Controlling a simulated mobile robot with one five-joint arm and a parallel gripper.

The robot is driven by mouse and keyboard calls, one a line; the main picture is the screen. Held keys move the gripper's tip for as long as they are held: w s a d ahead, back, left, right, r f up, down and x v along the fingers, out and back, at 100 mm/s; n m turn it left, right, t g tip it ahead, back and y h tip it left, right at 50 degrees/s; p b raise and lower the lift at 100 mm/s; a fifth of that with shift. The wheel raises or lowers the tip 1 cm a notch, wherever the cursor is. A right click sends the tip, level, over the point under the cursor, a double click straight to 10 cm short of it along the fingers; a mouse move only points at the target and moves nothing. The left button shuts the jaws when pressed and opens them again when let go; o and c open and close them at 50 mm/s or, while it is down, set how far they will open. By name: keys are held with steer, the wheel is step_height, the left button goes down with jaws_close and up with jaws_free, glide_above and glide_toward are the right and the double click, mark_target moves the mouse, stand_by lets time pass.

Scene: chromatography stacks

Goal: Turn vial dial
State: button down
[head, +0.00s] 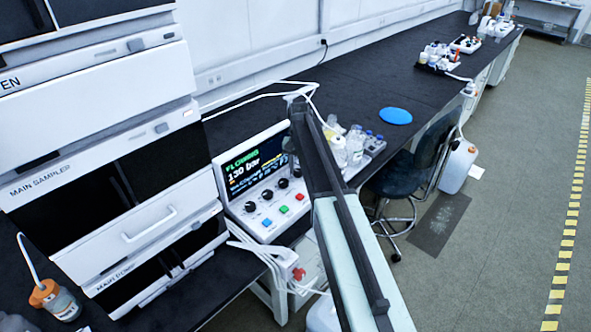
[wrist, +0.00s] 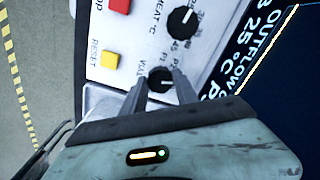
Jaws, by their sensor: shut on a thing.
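The control unit (head: 262,222) stands on the dark bench with a lit screen, a row of black dials and coloured buttons. In the wrist view, my gripper (wrist: 161,88) has its two fingers closed around a small black dial (wrist: 160,76) on the white panel. The dial has a white pointer mark, and its label is partly cut off or covered, so I cannot read it fully. In the head view my arm crosses the unit's right end and hides the gripper and that dial.
Beside the dial are a larger black dial (wrist: 182,22) and a yellow RESET button (wrist: 110,60). White instrument stacks (head: 120,150) stand left of the unit. Bottles (head: 352,140) stand right of my arm. A chair (head: 410,170) stands at the bench.

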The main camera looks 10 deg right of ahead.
mark_target(298, 171)
steer(key=shift+s, duration=0.1)
steer(key=c, duration=0.9)
jaws_free()
steer(key=shift+c, duration=0.2)
step_height(298, 171, up, 8)
steer(key=p, duration=0.8)
steer(key=shift+f, duration=0.1)
steer(key=s+a+n, duration=0.1)
steer(key=s+n, duration=0.3)
steer(key=s, duration=2.4)
